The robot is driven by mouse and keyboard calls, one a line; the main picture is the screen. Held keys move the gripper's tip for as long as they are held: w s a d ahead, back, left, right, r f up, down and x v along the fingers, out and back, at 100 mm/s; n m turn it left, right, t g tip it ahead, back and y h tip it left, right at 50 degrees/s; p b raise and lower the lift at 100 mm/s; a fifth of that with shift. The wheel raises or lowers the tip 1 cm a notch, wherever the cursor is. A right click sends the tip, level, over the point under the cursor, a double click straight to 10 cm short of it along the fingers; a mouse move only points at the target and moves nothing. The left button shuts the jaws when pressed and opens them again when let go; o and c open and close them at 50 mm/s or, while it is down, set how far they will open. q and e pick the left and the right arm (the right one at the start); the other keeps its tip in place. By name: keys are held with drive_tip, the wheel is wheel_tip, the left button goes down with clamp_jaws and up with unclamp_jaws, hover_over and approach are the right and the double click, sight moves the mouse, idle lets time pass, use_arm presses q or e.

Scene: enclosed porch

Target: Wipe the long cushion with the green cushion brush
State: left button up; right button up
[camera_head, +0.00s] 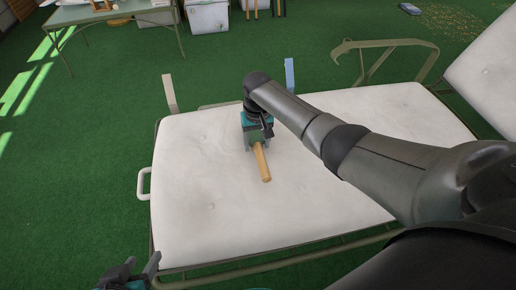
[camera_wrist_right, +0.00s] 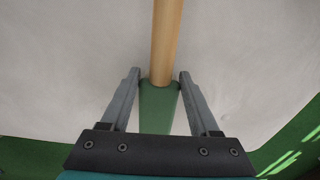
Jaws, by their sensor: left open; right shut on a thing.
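The long cushion (camera_head: 205,185) is white and tufted and lies flat on a green metal lounger frame. My right gripper (camera_head: 257,143) is over the middle of the cushion, shut on the green cushion brush. The brush's wooden handle (camera_head: 262,165) sticks out toward the near side in the head view. In the right wrist view the brush's green part (camera_wrist_right: 159,108) sits between the fingers, with the wooden handle (camera_wrist_right: 165,40) beyond. Its underside is hidden, so I cannot tell whether it touches the cushion. My left gripper (camera_head: 132,273) is open and empty near the frame's front left corner.
A white handle loop (camera_head: 144,184) sticks out at the cushion's left side. Metal arms of the frame (camera_head: 385,44) rise behind it. Another white cushion (camera_head: 490,70) slopes up at right. A green table (camera_head: 115,14) stands at the back left. Green floor is clear on the left.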

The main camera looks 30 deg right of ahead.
sight(254, 133)
drive_tip(key=shift+w+d+b, duration=0.2)
drive_tip(key=shift+w+b, duration=0.25)
drive_tip(key=shift+w, duration=0.55)
drive_tip(key=shift+w+d, duration=0.25)
drive_tip(key=shift+w, duration=0.6)
